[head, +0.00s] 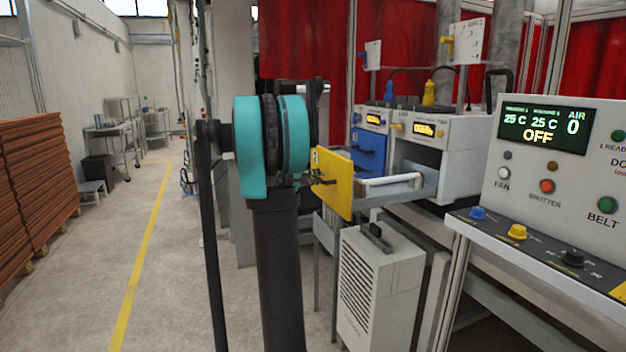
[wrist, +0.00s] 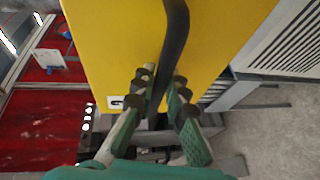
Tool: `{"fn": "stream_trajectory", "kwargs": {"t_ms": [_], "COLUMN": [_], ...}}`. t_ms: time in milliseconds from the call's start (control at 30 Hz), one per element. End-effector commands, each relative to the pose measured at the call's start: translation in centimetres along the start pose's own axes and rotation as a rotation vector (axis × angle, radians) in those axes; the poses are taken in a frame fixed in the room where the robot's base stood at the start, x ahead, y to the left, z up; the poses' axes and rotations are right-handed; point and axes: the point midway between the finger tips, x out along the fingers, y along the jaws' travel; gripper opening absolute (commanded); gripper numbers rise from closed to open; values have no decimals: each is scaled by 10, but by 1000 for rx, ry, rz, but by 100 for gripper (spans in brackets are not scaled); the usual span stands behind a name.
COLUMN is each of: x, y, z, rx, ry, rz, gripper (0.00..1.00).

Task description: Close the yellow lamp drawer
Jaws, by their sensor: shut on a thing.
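The yellow lamp drawer (head: 334,186) is pulled out of its grey cabinet (head: 462,150), with a gap between its front panel and the housing. A white lamp tube (head: 390,182) shows in its metal tray. In the wrist view the yellow front panel (wrist: 110,45) fills the upper middle. My gripper (wrist: 162,85) is shut on the black drawer handle (wrist: 174,40), one finger on each side of it. In the head view my arm mostly hides the gripper, at the left of the yellow panel.
A closed-looking blue drawer (head: 368,154) is beside the yellow drawer's cabinet. A white vented box (head: 378,285) stands below. A control panel (head: 550,150) reading OFF is at the right. Brown stacked boards (head: 38,185) line the left; the floor between is clear.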

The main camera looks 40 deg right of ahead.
Motion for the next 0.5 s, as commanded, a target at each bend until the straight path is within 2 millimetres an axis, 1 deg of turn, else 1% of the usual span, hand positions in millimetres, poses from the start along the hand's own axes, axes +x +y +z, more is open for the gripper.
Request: {"fn": "stream_trajectory", "kwargs": {"t_ms": [33,167,367,500], "x": [9,32,81,116], "y": [2,7,18,26], "z": [5,15,36,51], "rx": [1,1,2,2], "ry": [-5,-8,-8,-8], "rz": [0,0,1,1], "gripper": [0,0,0,0]}}
